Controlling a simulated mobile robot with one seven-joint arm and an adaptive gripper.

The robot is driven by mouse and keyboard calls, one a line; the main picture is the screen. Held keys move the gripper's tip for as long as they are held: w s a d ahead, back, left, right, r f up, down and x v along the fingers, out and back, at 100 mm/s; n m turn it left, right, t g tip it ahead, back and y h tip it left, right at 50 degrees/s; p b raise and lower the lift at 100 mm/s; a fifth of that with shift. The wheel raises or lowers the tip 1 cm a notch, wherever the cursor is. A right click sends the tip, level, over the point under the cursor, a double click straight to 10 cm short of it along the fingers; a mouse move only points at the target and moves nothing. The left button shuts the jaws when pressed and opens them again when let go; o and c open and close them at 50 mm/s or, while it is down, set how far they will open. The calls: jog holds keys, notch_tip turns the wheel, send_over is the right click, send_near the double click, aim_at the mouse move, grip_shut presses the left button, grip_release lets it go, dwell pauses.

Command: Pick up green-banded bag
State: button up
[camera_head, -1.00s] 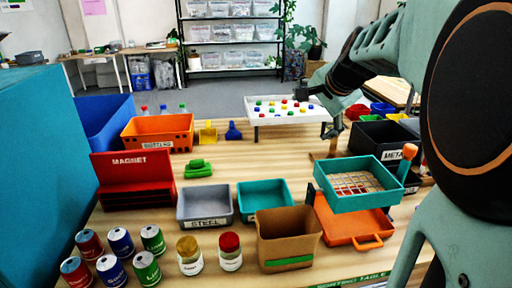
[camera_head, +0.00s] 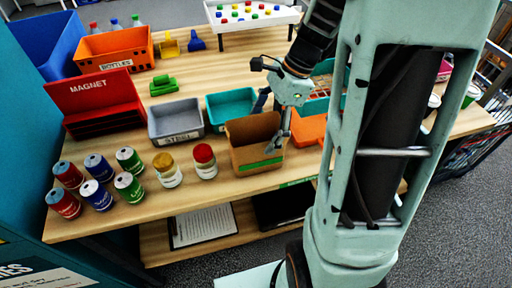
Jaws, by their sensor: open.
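The green-banded bag (camera_head: 249,150) is a brown, open-topped paper bag with a green strip low on its front. It stands upright near the table's front edge. My gripper (camera_head: 268,126) is open and points down at the bag's right side. One finger hangs in front of the bag's right part and hides some of it. The other, darker finger shows by the back of the rim. I cannot tell whether either finger touches the bag.
A grey STEEL tray (camera_head: 176,137) and a teal tray (camera_head: 216,124) lie behind and left of the bag. Jars with red (camera_head: 204,165) and yellow (camera_head: 168,173) lids and several cans stand left. An orange tray (camera_head: 308,138) is right, partly hidden by my arm.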

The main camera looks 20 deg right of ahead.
aim_at(249, 137)
jog(key=x, duration=0.5)
jog(key=shift+c, duration=0.6)
jog(key=shift+d, duration=0.1)
jog(key=c, duration=1)
